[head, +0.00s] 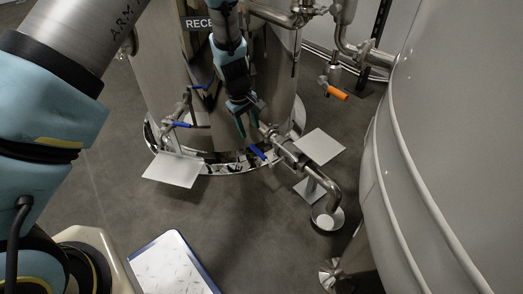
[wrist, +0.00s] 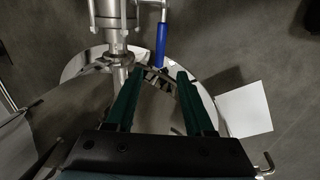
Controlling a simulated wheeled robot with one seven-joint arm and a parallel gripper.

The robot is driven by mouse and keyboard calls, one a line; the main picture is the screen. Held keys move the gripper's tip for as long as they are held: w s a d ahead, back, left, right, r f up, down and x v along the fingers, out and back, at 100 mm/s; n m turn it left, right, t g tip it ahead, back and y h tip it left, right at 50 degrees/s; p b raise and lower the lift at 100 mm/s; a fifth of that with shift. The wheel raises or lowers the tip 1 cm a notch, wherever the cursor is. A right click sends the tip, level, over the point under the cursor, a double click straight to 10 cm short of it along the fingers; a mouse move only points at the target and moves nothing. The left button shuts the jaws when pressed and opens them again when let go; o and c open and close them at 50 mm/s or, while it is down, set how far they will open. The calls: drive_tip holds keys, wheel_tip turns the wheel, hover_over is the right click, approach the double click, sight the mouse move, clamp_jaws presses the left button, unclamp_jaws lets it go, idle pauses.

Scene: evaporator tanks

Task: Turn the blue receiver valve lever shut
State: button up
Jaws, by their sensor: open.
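A blue lever (head: 257,152) sits on the steel valve and pipe at the foot of the steel tank (head: 165,75), whose label is partly hidden and reads "RECE". The lever also shows in the wrist view (wrist: 161,45), beside the steel pipe fitting and pointing along the picture's vertical. My gripper (head: 248,127) is just above the lever in the head view. In the wrist view my gripper (wrist: 158,74) has its two green fingers apart with nothing between them. The lever lies beyond the fingertips, apart from them as far as I can tell.
A second blue lever (head: 184,125) is on a small valve to the left. An orange handle (head: 337,92) hangs at the right. A bent steel pipe (head: 325,185) runs down to the floor. A large white tank (head: 455,130) fills the right. Floor in front is partly open.

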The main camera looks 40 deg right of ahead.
sight(256, 149)
drive_tip(key=f+b, duration=0.1)
drive_tip(key=f, duration=0.2)
drive_tip(key=d+f+b, duration=0.1)
drive_tip(key=f, duration=0.3)
drive_tip(key=d+f+b, duration=0.1)
drive_tip(key=f+b, duration=0.1)
drive_tip(key=f, duration=0.1)
drive_tip(key=shift+s+f, duration=0.1)
drive_tip(key=shift+f, duration=0.1)
clamp_jaws()
idle(1.1)
